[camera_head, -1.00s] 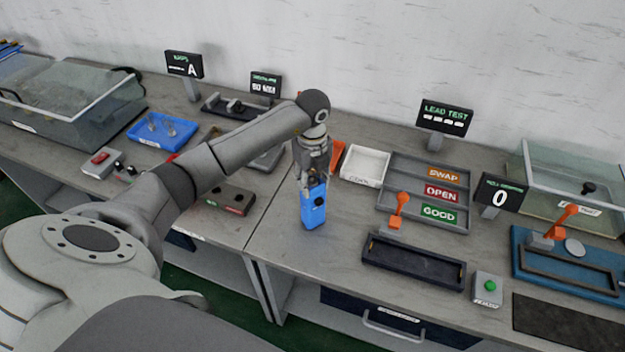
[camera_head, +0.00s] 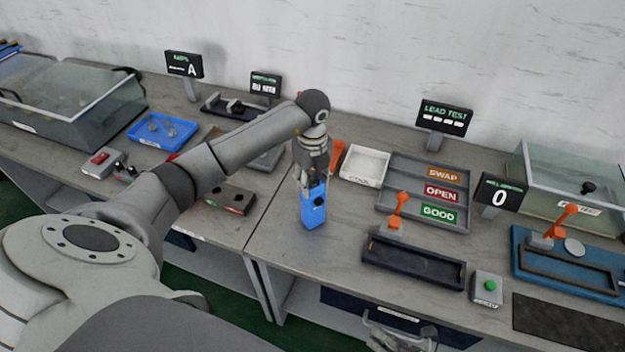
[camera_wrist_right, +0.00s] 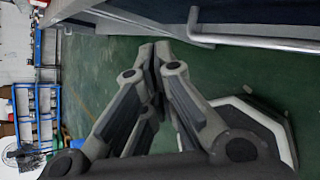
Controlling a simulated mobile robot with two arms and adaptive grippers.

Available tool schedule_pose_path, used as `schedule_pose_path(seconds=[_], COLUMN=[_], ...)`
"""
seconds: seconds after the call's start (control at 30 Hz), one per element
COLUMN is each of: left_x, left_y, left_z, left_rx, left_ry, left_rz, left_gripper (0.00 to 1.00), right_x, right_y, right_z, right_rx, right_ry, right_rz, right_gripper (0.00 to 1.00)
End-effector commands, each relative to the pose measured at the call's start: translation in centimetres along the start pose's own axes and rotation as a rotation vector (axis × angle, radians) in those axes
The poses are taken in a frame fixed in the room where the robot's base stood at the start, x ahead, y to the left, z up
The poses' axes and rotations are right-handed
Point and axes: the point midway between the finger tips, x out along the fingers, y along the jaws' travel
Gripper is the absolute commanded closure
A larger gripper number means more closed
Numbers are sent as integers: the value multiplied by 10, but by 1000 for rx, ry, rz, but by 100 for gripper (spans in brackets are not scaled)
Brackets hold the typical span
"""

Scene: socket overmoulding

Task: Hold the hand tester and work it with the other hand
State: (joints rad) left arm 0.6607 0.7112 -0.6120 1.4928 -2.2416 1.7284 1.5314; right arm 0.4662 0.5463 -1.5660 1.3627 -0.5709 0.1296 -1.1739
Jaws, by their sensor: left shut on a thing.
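The blue hand tester (camera_head: 313,212) is upright under my left gripper (camera_head: 312,180) in the head view, with a small dark knob on its upper face. My left gripper is shut on its top end. Whether its base touches the bench cannot be told. My right gripper (camera_head: 402,338) shows at the bottom edge of the head view, in front of the bench drawer and well apart from the tester. In the right wrist view its fingertips (camera_wrist_right: 155,52) are together, with nothing seen between them, over green floor.
Right of the tester are a white bin (camera_head: 364,166), a grey tray marked SWAP, OPEN and GOOD (camera_head: 393,205), a dark fixture with an orange lever (camera_head: 413,262) and a green-button box (camera_head: 487,288). The drawer handle (camera_wrist_right: 198,30) is close to my right gripper.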

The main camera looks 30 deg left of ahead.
Motion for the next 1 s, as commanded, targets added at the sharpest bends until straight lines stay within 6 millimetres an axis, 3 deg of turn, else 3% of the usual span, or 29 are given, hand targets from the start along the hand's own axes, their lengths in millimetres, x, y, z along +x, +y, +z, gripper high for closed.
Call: schedule_pose_path(seconds=[0.03, 0.3, 0.5, 0.7, 1.0], left_x=[6, 6, 6, 6, 6], left_y=[4, 4, 4, 4, 4], left_z=[-4, -4, -3, -3, -3], left_rx=[3, 3, 3, 2, 2], left_ry=[8, 8, 7, 7, 7], left_rz=[15, 15, 15, 15, 15], left_gripper=[84, 84, 84, 84, 84], right_x=[14, 62, 70, 67, 68], right_y=[18, 95, 124, 134, 140], right_z=[23, 120, 170, 200, 215], right_rx=[28, 334, 633, 866, 978], right_ry=[-40, -232, -381, -508, -572], right_rz=[3, -29, -68, -84, -86], right_gripper=[100, 100, 100, 100, 100])
